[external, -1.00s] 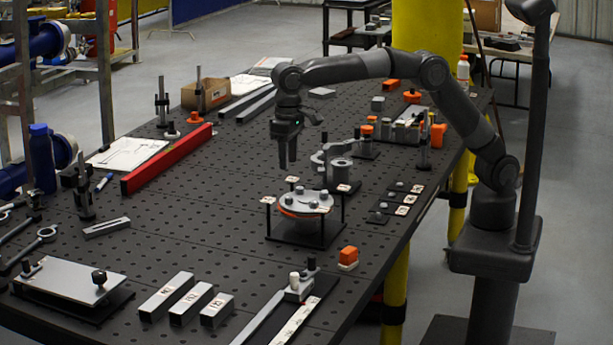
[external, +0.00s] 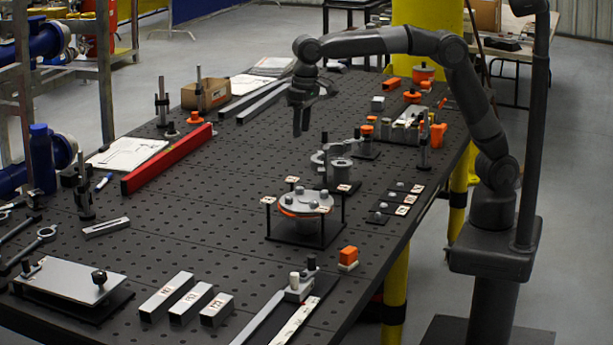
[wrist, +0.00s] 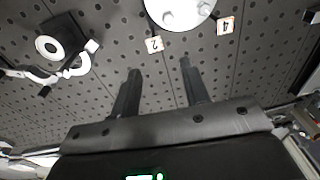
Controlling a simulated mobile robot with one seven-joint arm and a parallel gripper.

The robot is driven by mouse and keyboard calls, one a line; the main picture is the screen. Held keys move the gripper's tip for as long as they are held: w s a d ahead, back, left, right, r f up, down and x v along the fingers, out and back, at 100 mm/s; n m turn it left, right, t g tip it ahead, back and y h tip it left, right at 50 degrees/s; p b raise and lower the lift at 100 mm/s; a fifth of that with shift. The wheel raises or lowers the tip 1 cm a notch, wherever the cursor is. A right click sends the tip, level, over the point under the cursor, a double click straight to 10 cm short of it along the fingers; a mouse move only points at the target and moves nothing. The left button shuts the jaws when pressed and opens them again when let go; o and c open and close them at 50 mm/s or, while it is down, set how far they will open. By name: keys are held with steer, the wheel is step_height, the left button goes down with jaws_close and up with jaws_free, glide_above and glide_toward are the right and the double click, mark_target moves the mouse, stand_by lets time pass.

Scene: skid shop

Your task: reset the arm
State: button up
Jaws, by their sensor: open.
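My gripper (external: 301,132) hangs pointing down above the dark perforated table (external: 235,185), left of the grey clamp-like fixture (external: 338,165) in the external view. In the wrist view my gripper (wrist: 158,72) has its two fingers apart with nothing between them. Below it there is only bare table. My arm arches from its base at the right of the table over to the gripper.
A round flanged plate (external: 305,203) on a black stand is in front of the gripper. A red bar (external: 168,160) lies to the left. Grey blocks (external: 166,296) lie near the front. A cardboard box (external: 205,95) stands at the back left.

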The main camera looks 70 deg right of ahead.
steer(key=s+d+r+t, duration=0.15)
steer(key=s+d, duration=0.35)
steer(key=d, duration=0.7)
steer(key=s+d+r+t, duration=0.15)
steer(key=s+d, duration=0.25)
steer(key=d, duration=0.7)
steer(key=s+d+f+t, duration=0.1)
steer(key=s+d+f, duration=0.3)
steer(key=s+d, duration=0.2)
steer(key=s+d+f, duration=0.5)
steer(key=s+d, duration=0.2)
steer(key=s, duration=0.3)
steer(key=shift+d+t+h, duration=0.2)
steer(key=shift+t+h, duration=0.1)
steer(key=shift+t, duration=0.1)
steer(key=shift+s+f, duration=0.1)
